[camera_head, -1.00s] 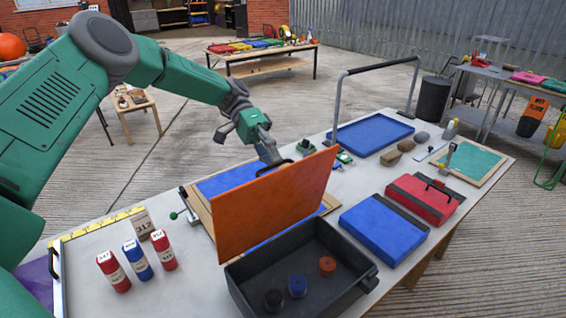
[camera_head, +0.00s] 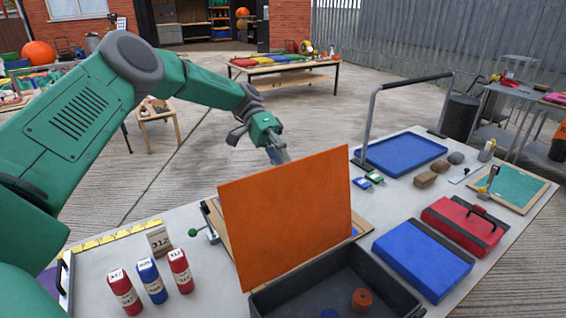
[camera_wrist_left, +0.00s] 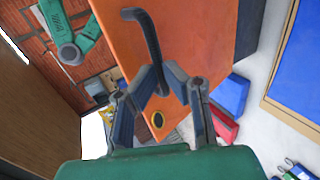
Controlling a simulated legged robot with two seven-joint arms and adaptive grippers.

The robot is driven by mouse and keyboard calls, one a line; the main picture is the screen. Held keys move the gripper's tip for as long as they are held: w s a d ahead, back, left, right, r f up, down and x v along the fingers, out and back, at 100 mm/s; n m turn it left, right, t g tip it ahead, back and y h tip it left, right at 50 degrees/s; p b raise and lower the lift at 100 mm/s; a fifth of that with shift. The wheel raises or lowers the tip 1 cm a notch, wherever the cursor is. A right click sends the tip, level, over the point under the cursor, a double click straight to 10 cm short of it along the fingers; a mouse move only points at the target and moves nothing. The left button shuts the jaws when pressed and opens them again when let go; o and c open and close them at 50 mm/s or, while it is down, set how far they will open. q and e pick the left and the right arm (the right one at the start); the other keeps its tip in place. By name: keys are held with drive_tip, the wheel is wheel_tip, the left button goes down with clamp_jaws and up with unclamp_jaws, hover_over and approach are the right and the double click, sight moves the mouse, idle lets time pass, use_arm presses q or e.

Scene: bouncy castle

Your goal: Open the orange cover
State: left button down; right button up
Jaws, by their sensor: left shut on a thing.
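The orange cover (camera_head: 287,212) stands raised, close to upright, at the back edge of the dark grey box (camera_head: 392,290). Its inner face is toward me in the head view. In the left wrist view, its other face (camera_wrist_left: 195,40) carries a black curved handle (camera_wrist_left: 146,35). My left gripper (camera_head: 281,154) is behind the cover, its tips partly hidden by the cover's top edge. In the left wrist view, the left gripper (camera_wrist_left: 161,78) is shut on the lower end of the handle. My right gripper is not in view.
Inside the box sits an orange knob-like piece (camera_head: 362,299). A blue case (camera_head: 424,259) and a red case (camera_head: 465,226) lie to the right. A grey bar frame (camera_head: 372,125) rises behind.

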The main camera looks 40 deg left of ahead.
use_arm(q)
drive_tip(key=shift+a+f, duration=0.25)
drive_tip(key=shift+f, duration=0.3)
drive_tip(key=shift+a+f, duration=0.2)
drive_tip(key=shift+f, duration=0.3)
drive_tip(key=c, duration=1.6)
unclamp_jaws()
drive_tip(key=v, duration=0.4)
drive_tip(key=d+r+v, duration=0.1)
drive_tip(key=v, duration=0.1)
drive_tip(key=shift+w+a+r, duration=0.3)
drive_tip(key=shift+w+a, duration=0.1)
drive_tip(key=shift+a, duration=0.35)
